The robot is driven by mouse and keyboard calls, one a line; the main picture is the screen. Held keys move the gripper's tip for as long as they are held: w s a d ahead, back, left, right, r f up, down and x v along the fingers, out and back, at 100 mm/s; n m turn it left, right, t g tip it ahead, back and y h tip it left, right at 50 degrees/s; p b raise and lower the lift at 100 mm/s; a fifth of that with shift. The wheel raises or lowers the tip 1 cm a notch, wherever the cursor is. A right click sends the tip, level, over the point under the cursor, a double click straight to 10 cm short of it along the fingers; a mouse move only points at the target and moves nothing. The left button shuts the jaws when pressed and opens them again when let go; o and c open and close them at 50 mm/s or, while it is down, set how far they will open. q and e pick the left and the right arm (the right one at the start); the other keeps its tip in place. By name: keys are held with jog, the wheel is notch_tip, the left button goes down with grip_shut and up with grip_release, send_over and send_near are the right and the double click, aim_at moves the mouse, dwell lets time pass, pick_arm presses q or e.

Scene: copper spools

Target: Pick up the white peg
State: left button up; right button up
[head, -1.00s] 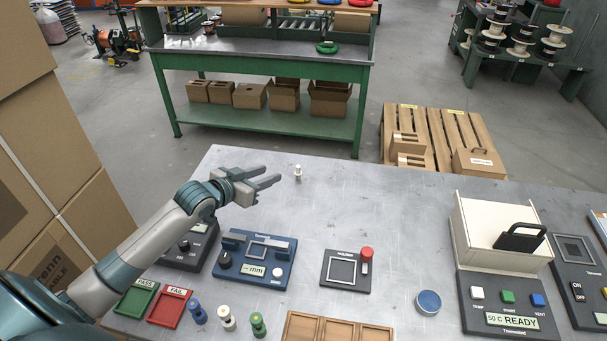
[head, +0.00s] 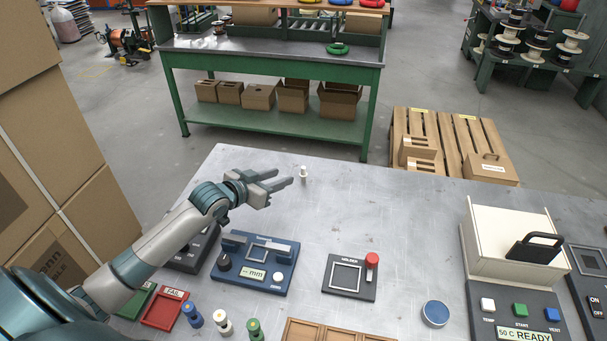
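A small white peg (head: 303,174) stands upright near the back edge of the grey metal table. My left gripper (head: 284,178) is open, its two fingers pointing right. Its fingertips are just left of this peg, and no peg shows between them. Whether the near finger touches the peg I cannot tell. A larger white peg-shaped piece (head: 223,322) stands at the front between a blue one (head: 192,315) and a green one (head: 255,329). My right gripper is not in view.
A blue measuring device (head: 254,274), a dark holder with a red knob (head: 350,277) and a round blue-topped disc (head: 434,313) sit on the table. A white-lidded box unit (head: 505,240) stands at right. The table's middle is clear. Cardboard boxes (head: 60,180) stand at left.

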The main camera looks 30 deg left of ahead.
aim_at(302, 169)
pick_arm(q)
jog(key=p+x, duration=0.2)
jog(key=x, duration=0.8)
jog(key=shift+r, duration=0.15)
jog(key=shift+w+d+f, duration=0.15)
jog(key=shift+w+f, duration=0.15)
jog(key=shift+w, duration=0.2)
jog(key=shift+p, duration=0.3)
jog(key=shift+w+d+f+p, duration=0.1)
jog(key=shift+w+d+p, duration=0.1)
jog(key=shift+w+p, duration=0.45)
jog(key=shift+x, duration=1.95)
grip_shut()
